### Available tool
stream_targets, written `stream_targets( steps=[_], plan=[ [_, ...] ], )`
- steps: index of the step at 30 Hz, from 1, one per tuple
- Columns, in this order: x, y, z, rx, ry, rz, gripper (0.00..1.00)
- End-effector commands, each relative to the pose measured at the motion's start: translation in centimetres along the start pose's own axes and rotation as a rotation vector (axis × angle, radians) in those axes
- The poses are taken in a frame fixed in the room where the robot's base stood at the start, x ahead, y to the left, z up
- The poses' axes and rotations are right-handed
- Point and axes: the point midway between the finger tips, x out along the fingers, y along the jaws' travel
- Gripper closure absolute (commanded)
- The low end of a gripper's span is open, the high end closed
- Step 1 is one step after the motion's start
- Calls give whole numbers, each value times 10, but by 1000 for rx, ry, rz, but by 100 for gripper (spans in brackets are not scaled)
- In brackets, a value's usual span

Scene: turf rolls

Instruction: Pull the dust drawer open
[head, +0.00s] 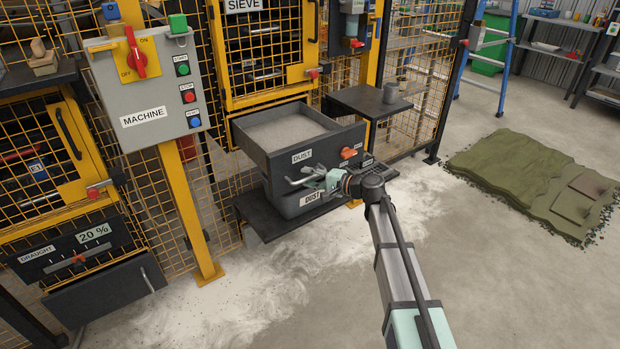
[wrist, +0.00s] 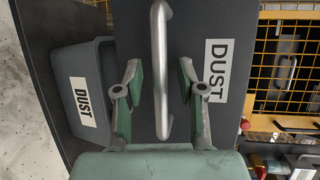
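The dust drawer (head: 300,158) is a dark grey box with a white DUST label, standing out from the yellow frame below the SIEVE sign. Its open top shows pale grey dust inside. In the wrist view its dark front (wrist: 215,35) fills the middle, with a silver bar handle (wrist: 159,40) on it. My gripper (head: 304,176) is at the drawer's front in the head view. In the wrist view my gripper (wrist: 160,78) is open, one finger on each side of the handle, with gaps visible.
A grey bin (head: 308,200) labelled DUST stands below the drawer on a dark shelf (head: 268,225). An orange knob (head: 348,153) is at the drawer's right. A side shelf (head: 365,101) holds a grey cup (head: 391,92). Spilled dust lies on the floor; turf (head: 530,180) lies right.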

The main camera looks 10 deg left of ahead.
Motion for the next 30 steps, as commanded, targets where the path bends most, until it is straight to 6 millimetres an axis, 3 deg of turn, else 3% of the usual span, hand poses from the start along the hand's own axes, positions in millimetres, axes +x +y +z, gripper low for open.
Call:
stream_targets(
  steps=[6,11,24,30],
  plan=[
    [-2,0,0,0,1,-1,61],
    [-15,0,0,0,3,-1,61],
    [-94,0,1,0,3,0,61],
    [-115,0,0,0,1,0,61]
  ],
)
